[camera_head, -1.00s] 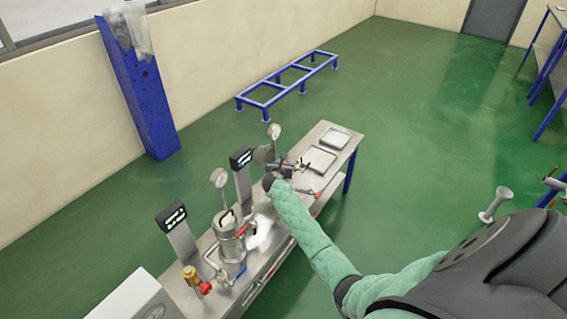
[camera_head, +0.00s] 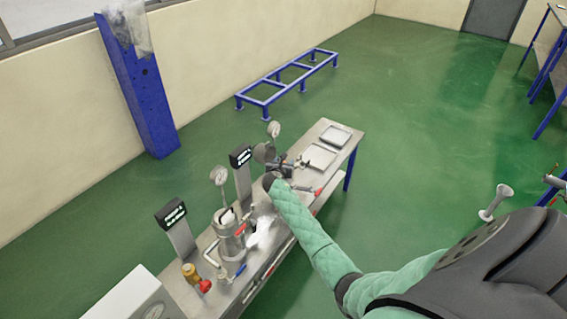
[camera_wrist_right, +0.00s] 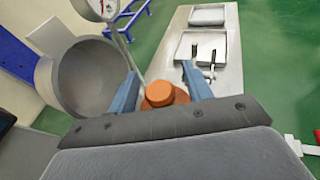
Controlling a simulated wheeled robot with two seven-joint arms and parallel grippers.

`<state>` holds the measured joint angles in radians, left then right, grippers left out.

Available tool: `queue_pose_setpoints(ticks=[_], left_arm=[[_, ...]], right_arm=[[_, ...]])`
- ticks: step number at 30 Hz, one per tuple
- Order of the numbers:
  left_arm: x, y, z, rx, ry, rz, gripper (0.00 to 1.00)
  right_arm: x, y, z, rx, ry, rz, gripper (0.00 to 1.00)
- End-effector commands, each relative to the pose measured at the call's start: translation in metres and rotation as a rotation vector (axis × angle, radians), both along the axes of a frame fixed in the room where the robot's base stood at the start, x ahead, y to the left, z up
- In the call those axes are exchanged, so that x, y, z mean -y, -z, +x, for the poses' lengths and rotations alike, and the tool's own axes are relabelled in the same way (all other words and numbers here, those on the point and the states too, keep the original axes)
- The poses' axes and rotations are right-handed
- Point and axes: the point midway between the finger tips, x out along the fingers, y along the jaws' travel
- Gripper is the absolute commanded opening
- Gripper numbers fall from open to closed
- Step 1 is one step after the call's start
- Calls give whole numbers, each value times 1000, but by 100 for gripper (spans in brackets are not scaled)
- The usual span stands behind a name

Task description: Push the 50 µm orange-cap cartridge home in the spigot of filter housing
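In the right wrist view, the orange cap of the cartridge (camera_wrist_right: 163,94) sits between the two blue fingers of my right gripper (camera_wrist_right: 162,82). Its wide lower edge spans the gap and appears to meet both fingers. The cartridge body below is hidden by the gripper. A round, hollow grey metal part of the filter housing (camera_wrist_right: 90,78) stands open just left of the fingers; it also shows in the head view (camera_head: 263,152). The spigot is not visible. In the head view, my right gripper (camera_head: 280,170) is over the steel bench beside this housing. My left gripper is out of view.
On the steel bench (camera_head: 318,178), another metal housing (camera_head: 230,240) with a gauge (camera_head: 219,175) stands nearer. Two dark displays (camera_head: 241,157) rise along the bench's left side. Flat trays (camera_head: 335,137) lie at the far end.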

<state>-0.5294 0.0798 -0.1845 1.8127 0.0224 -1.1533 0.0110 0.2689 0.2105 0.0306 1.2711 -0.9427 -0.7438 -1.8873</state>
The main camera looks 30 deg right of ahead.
Motion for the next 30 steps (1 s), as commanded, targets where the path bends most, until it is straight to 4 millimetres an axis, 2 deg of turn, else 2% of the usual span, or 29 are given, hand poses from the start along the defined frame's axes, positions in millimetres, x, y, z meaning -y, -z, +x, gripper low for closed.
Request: queue_pose_setpoints(ticks=[8, 15, 24, 30], left_arm=[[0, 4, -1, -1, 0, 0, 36], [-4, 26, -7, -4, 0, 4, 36], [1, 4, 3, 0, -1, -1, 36], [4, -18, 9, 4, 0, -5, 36]], right_arm=[[0, 1, 0, -1, 0, 1, 50], [-3, 0, -3, 0, -1, 0, 50], [-31, -11, -31, 0, -1, 0, 50], [-48, -19, -47, 0, -1, 0, 50]])
